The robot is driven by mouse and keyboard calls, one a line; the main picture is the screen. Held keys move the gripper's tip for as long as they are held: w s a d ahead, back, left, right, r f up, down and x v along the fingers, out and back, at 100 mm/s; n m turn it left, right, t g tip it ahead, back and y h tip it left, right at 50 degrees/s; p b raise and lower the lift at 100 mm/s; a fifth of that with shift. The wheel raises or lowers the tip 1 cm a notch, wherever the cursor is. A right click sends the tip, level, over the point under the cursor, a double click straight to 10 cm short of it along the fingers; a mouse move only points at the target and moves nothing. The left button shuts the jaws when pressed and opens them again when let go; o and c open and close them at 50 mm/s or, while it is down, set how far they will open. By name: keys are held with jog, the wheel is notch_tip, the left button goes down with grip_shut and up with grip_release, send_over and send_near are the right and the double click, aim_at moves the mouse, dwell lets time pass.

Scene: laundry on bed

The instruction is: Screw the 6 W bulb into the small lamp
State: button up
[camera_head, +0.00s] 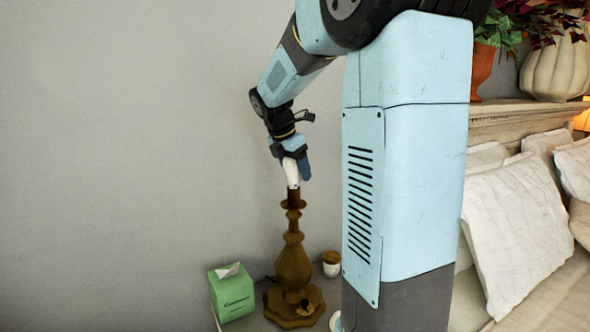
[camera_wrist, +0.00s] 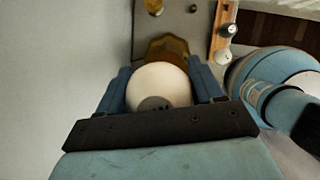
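The small lamp (camera_head: 293,262) is a brown turned stand without a shade, upright on a surface below my arm. A white bulb (camera_head: 291,172) is upright at the top of the lamp, its lower end at the socket (camera_head: 293,197). I cannot tell whether it is threaded in. My gripper (camera_head: 290,158) is above the lamp and has the bulb between its fingers. In the wrist view the round white bulb (camera_wrist: 158,85) sits between the two blue fingers (camera_wrist: 160,92), with a dark partly hidden marking on it. The lamp's brown base (camera_wrist: 168,46) shows behind it.
A green tissue box (camera_head: 232,291) stands left of the lamp, and a small brown and white cup (camera_head: 331,263) stands to its right. White pillows (camera_head: 517,232) lie at the right. A plain grey wall (camera_head: 130,150) fills the left.

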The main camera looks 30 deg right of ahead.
jog(key=c, duration=0.6)
jog(key=shift+s+m+g, duration=0.1)
jog(key=shift+m+g, duration=0.6)
jog(key=shift+m, duration=1.1)
jog(key=shift+m, duration=0.4)
jog(key=shift+s+m+g, duration=0.1)
jog(key=shift+m+g, duration=0.6)
jog(key=shift+m, duration=0.6)
jog(key=shift+f+m+g, duration=0.1)
jog(key=shift+m+g, duration=0.2)
jog(key=shift+m, duration=0.4)
jog(key=shift+s+m+g+y, duration=0.1)
jog(key=shift+m+g+y, duration=0.25)
jog(key=shift+m, duration=0.65)
